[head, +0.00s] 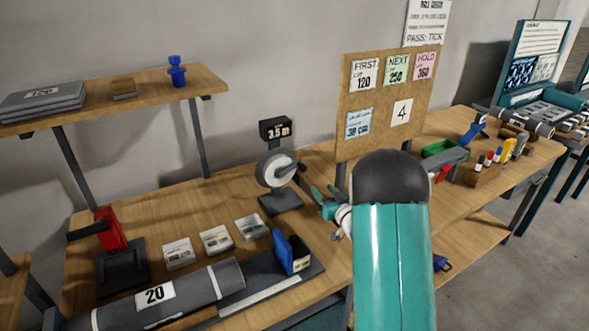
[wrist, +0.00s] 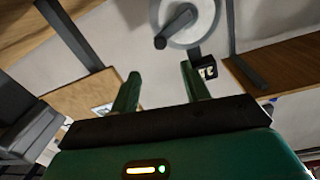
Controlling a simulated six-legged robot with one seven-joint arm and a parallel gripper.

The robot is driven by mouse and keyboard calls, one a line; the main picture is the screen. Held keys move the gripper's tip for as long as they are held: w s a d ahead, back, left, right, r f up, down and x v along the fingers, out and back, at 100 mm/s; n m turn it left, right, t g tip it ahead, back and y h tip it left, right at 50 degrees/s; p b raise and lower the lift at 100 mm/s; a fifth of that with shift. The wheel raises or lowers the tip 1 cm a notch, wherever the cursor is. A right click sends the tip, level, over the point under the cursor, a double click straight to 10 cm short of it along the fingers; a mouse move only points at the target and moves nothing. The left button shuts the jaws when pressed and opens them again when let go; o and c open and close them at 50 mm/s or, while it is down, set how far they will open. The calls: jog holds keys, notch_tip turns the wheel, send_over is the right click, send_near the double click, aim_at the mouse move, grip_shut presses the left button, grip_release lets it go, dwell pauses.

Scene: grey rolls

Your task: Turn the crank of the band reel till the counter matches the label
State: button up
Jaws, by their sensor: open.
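The band reel (head: 270,171) stands on the workbench on a dark base, a pale disc with a dark hub. Its dark crank (head: 297,168) points to the right. A small black box (head: 275,129) above it reads "3.5 m"; I cannot tell whether this is the counter or the label. My gripper (head: 322,191) is open and empty, just right of the reel and apart from it. In the wrist view the reel disc (wrist: 208,22) and crank knob (wrist: 160,43) lie beyond my open gripper (wrist: 160,82), not between the fingers.
A card board (head: 385,100) stands behind my arm. A shelf (head: 145,97) hangs at the upper left.

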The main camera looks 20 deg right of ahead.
aim_at(304, 169)
jog(key=w, duration=0.4)
jog(key=w+a, duration=0.1)
jog(key=w, duration=0.8)
jog(key=shift+a+r, duration=0.1)
jog(key=shift+a, duration=0.3)
grip_shut()
